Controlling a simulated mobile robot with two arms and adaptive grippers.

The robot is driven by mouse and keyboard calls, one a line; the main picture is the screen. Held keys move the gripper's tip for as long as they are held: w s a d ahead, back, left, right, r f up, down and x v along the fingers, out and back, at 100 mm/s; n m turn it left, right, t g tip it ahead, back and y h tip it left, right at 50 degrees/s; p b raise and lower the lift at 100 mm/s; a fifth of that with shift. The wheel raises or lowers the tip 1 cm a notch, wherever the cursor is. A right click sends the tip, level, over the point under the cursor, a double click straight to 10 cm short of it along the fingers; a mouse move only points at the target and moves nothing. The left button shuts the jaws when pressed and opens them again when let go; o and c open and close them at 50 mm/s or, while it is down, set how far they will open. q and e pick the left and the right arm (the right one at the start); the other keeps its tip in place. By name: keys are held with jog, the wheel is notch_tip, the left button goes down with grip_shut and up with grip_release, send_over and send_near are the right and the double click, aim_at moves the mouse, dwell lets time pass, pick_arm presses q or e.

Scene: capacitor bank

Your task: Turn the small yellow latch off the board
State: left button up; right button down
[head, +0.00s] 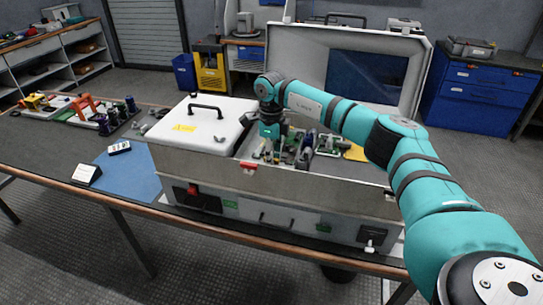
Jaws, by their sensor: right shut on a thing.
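My right gripper (270,152) points down into the open grey metal cabinet (320,178), at the left end of its opening. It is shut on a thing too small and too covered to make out. Green boards and dark parts (305,150) stand in the opening beside and behind the gripper. I cannot pick out the small yellow latch; the gripper and the cabinet's front wall hide that spot. My left gripper is not in view.
The cabinet's raised lid (308,62) stands behind. A white cover with a black handle (190,128) lies left of the opening. A blue mat (130,172) and several coloured parts (88,110) lie on the bench at left. A red clip (249,167) is on the front wall.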

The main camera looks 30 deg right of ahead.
jog(key=shift+w+r, duration=0.1)
jog(key=shift+r, duration=0.05)
jog(key=c, duration=1.3)
grip_release()
jog(key=shift+c, duration=0.2)
notch_tip(320, 180, up, 12)
